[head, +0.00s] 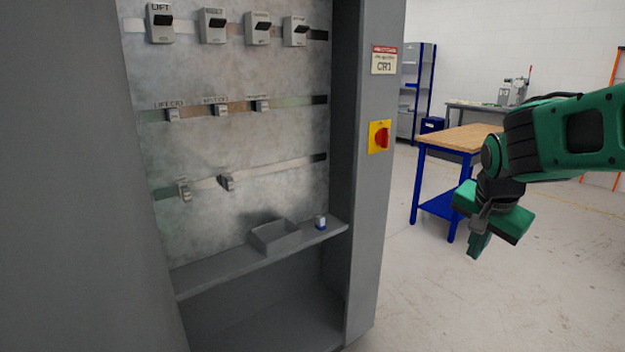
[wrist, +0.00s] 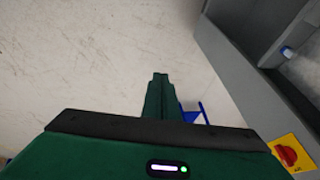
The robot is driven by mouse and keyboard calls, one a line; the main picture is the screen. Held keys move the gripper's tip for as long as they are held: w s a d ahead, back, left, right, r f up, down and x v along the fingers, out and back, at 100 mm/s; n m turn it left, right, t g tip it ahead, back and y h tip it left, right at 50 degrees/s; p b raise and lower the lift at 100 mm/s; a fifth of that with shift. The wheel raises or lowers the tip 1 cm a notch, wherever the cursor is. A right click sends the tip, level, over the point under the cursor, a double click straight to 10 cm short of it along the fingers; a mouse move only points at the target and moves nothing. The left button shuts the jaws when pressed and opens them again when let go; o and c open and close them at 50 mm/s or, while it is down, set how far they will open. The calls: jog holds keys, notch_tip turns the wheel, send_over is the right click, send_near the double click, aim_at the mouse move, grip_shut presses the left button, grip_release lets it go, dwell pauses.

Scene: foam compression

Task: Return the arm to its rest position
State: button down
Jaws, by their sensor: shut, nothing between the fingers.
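My gripper (head: 477,245) is at the right of the head view, at the end of my green and black arm. It points down over the open floor, to the right of the grey cabinet and in front of the wooden-topped workbench. Its fingers are together with nothing between them. In the wrist view, the closed green fingers (wrist: 160,82) stand out over the pale floor, apart from the cabinet.
The open grey cabinet (head: 365,215) holds rows of switches, a grey tray (head: 275,237) and a small blue-and-white item (head: 320,222) on its shelf. A red rotary switch (head: 380,136) is on its frame. A workbench (head: 460,138) with blue legs stands behind my arm. Floor between is clear.

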jog(key=s+d+f+n+g, duration=0.1)
jog(key=s+d+f, duration=0.1)
jog(key=s, duration=0.7)
jog(key=s+d+f+n+g+y, duration=0.1)
jog(key=s+d+f+n+g, duration=0.1)
jog(key=s, duration=0.7)
jog(key=s+d+f+n+g+y, duration=0.1)
jog(key=s+d+f, duration=0.1)
jog(key=s, duration=0.7)
jog(key=shift+d+f+n, duration=0.25)
jog(key=shift+f+n, duration=0.05)
jog(key=shift+f, duration=0.35)
